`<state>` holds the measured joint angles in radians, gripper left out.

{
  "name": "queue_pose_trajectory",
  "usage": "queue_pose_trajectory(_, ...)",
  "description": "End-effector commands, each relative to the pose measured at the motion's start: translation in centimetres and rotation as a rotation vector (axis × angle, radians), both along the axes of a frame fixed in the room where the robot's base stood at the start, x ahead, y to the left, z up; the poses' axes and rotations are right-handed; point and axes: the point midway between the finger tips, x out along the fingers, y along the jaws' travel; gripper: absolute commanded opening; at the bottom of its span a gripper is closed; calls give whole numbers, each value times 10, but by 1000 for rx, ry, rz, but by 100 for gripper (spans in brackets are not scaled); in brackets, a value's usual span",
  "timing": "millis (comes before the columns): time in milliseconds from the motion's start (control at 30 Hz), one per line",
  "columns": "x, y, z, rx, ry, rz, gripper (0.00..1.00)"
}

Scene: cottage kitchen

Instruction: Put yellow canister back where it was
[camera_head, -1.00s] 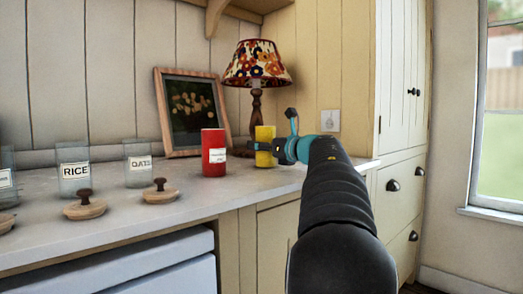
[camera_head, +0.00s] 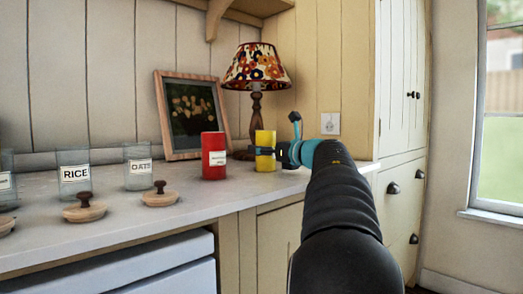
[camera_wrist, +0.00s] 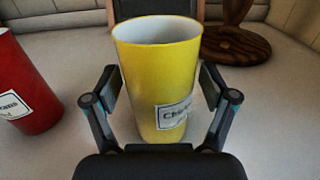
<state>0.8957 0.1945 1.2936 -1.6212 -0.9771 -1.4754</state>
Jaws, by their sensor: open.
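The yellow canister (camera_head: 265,158) stands upright on the worktop, right of the red canister (camera_head: 214,156) and in front of the lamp. In the wrist view the yellow canister (camera_wrist: 157,75) is open-topped, with a white label whose text is partly hidden. My gripper (camera_wrist: 160,92) is open, with one finger on each side of the yellow canister. A small gap shows near the fingers, but I cannot tell if either pad touches it. The head view shows my gripper (camera_head: 270,151) at the canister's right side, partly covering it.
A lamp (camera_head: 257,75) and a framed picture (camera_head: 192,112) stand behind. Glass jars labelled RICE (camera_head: 74,172) and OATS (camera_head: 138,167) and wooden lids (camera_head: 160,194) are to the left. Bare worktop (camera_head: 215,195) lies in front; a tall cupboard (camera_head: 400,150) is at right.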

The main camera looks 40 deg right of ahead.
Motion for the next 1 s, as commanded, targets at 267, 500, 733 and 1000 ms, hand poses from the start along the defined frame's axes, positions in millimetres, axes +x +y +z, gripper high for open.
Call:
queue_pose_trajectory(267,-56,-5,-1,0,0,-5,84)
queue_pose_trajectory(500,-94,-8,-1,0,0,-2,84)
queue_pose_trajectory(733,-107,-8,-1,1,0,0,84)
queue_pose_trajectory(1000,-107,-8,-1,1,0,0,84)
